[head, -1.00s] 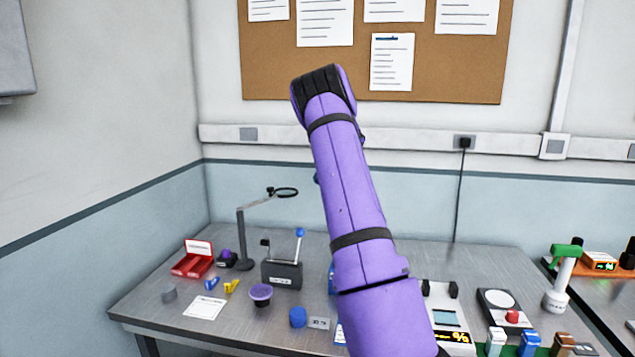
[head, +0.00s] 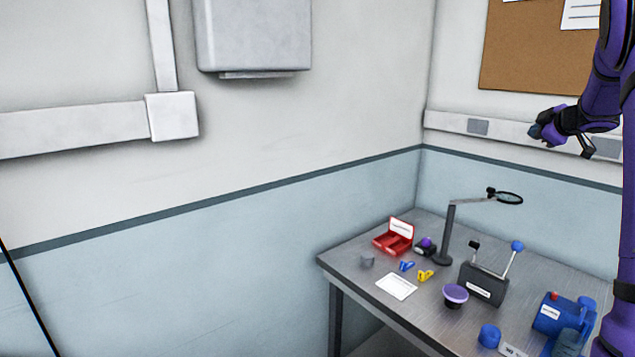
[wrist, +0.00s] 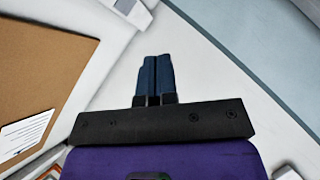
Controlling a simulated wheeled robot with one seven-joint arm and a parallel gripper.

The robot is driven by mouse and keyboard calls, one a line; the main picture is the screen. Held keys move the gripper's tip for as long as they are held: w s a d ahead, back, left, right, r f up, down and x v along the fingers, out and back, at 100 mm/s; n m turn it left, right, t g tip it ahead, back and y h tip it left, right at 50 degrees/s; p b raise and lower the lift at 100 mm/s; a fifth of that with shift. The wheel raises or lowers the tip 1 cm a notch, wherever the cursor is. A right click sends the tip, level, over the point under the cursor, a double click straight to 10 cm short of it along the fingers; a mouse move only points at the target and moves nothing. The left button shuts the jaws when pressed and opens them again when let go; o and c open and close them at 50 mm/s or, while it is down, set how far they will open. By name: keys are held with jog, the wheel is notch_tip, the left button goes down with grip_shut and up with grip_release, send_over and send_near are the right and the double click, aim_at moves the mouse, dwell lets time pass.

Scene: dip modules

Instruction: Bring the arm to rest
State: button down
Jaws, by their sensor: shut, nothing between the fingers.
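My purple arm stands at the right edge of the head view, partly cut off by the frame. My gripper (head: 540,132) is raised well above the bench and in front of the wall, apart from everything on the bench. In the wrist view, my gripper (wrist: 155,75) shows two dark blue fingers lying side by side against each other, shut with nothing between them.
A metal bench (head: 352,268) in the corner holds a red open box (head: 394,240), a magnifier stand (head: 449,235), a dark lever box (head: 484,284), a purple-topped cup (head: 455,295) and a blue machine (head: 560,318). The space above the bench's left part is clear.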

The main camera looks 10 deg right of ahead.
jog(key=s+a+r+m+h, duration=0.2)
jog(key=s+a+r+m, duration=0.3)
jog(key=a, duration=0.3)
jog(key=s+a+r+m+h, duration=0.3)
jog(key=s+a+r, duration=0.25)
jog(key=a, duration=0.25)
jog(key=s+a+f+g+y, duration=0.2)
jog(key=s+a+f, duration=0.3)
jog(key=s+a, duration=0.3)
jog(key=s+a+f+m+g+y, duration=0.1)
jog(key=s+a+f+g+y, duration=0.1)
jog(key=s+a, duration=0.7)
jog(key=s+a+f+g+y, duration=0.2)
jog(key=s+a+f, duration=0.5)
jog(key=s, duration=0.6)
jog(key=shift+a+f+m+g, duration=0.3)
jog(key=shift+a+m+g, duration=0.1)
jog(key=shift+a+g, duration=0.45)
